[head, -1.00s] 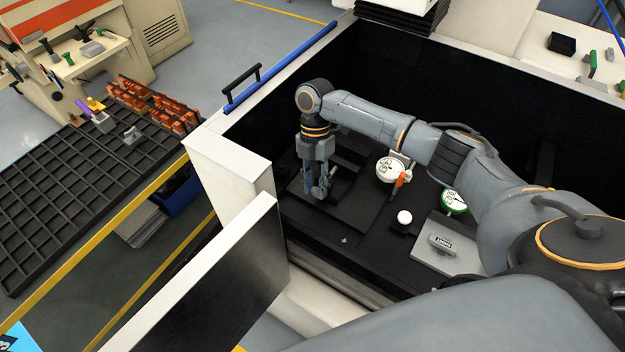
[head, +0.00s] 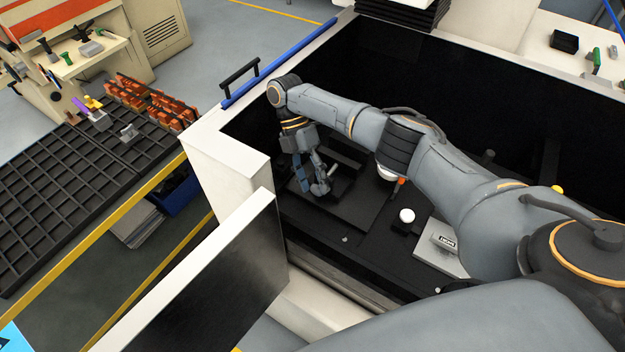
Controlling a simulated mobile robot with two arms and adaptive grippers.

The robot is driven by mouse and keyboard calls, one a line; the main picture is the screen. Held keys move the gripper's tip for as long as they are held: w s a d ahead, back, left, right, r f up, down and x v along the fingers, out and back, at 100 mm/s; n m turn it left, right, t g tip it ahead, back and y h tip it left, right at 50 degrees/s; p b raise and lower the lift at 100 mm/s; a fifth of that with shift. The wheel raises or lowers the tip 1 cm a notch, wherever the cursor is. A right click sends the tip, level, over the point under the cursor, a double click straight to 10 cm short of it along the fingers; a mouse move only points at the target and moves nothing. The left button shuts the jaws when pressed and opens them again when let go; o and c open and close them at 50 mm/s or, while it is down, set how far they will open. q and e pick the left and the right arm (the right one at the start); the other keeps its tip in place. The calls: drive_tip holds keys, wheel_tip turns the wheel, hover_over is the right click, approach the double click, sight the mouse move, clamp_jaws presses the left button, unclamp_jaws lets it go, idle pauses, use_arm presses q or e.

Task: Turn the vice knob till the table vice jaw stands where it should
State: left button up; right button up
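The dark table vice (head: 345,180) sits low in the black-walled machine bay, on a dark plate. It is black on black, so its jaw's exact position cannot be made out. My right gripper (head: 312,190) reaches down at the vice's left side, tilted, with its fingers low near the plate. A dark gap shows between the fingers higher up, but the tips are too small and dark to tell whether they close on anything. A small light-grey piece (head: 331,172) shows just right of the fingers; I cannot tell if it is the knob. My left gripper is out of view.
A white ball on a black block (head: 406,216) and a grey plate with a label (head: 440,248) lie to the right. My forearm partly covers a white dial (head: 387,175). The bay's pale wall (head: 228,165) and open door (head: 215,280) stand close on the left.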

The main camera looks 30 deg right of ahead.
drive_tip(key=shift+p+v, duration=0.55)
drive_tip(key=shift+v, duration=0.85)
drive_tip(key=shift+p+v, duration=0.3)
drive_tip(key=shift+v, duration=1.35)
drive_tip(key=shift+s+f, duration=0.1)
drive_tip(key=shift+c, duration=0.4)
